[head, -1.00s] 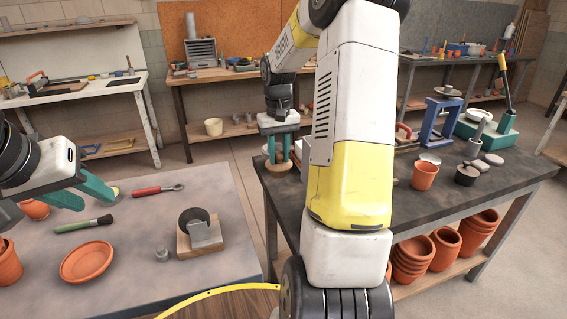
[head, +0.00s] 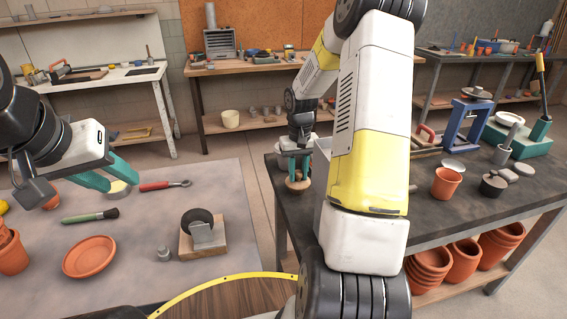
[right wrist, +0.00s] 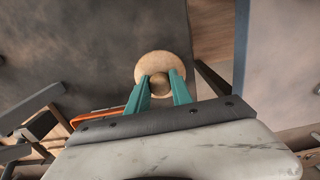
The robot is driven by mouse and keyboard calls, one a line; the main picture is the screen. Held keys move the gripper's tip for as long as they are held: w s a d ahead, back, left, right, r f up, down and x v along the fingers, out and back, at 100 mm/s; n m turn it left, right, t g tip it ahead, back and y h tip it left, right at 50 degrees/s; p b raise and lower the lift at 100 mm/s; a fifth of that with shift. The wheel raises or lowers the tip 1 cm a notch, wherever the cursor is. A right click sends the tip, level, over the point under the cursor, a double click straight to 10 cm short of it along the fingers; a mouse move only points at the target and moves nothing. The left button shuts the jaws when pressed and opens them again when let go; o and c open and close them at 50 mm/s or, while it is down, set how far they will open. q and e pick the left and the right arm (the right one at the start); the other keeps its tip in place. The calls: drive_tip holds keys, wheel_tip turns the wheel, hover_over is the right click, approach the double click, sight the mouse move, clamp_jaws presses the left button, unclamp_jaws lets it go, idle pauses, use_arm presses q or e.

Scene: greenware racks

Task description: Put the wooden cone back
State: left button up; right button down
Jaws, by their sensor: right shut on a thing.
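The wooden cone (head: 298,183) hangs at the fingertips of my right gripper (head: 297,165), near the left end of the dark table. In the right wrist view the cone (right wrist: 160,63) shows as a round tan disc with a small round knob between the two teal fingers of that gripper (right wrist: 161,88), which is shut on it. Whether the cone touches the tabletop cannot be told. My left gripper (head: 108,178) is over the grey table at left, its teal fingers apart and empty, close to a small pale round thing (head: 118,188).
The dark table (head: 470,212) bears a terracotta pot (head: 446,183), a blue press (head: 468,125) and a teal-based tool (head: 520,138). The grey table holds a brush (head: 90,216), a red-handled tool (head: 165,185), a terracotta dish (head: 89,257) and a wooden block (head: 203,240).

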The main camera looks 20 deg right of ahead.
sight(298, 172)
drive_tip(key=shift+f, duration=0.15)
drive_tip(key=c, duration=1.1)
unclamp_jaws()
drive_tip(key=shift+c, duration=0.2)
drive_tip(key=s+a+r+t, duration=0.1)
drive_tip(key=s+a+r, duration=0.1)
drive_tip(key=r, duration=0.7)
drive_tip(key=s+a+r, duration=0.2)
drive_tip(key=r, duration=0.7)
drive_tip(key=s+a+r+t+y, duration=0.1)
drive_tip(key=s+a+r+t, duration=0.1)
drive_tip(key=s, duration=0.7)
drive_tip(key=s+a+r+n+t+y, duration=0.1)
drive_tip(key=s+a+r+t, duration=0.2)
drive_tip(key=s+a, duration=0.3)
drive_tip(key=s+r, duration=0.1)
drive_tip(key=s, duration=0.3)
drive_tip(key=shift+a+r, duration=0.35)
drive_tip(key=shift+a, duration=0.05)
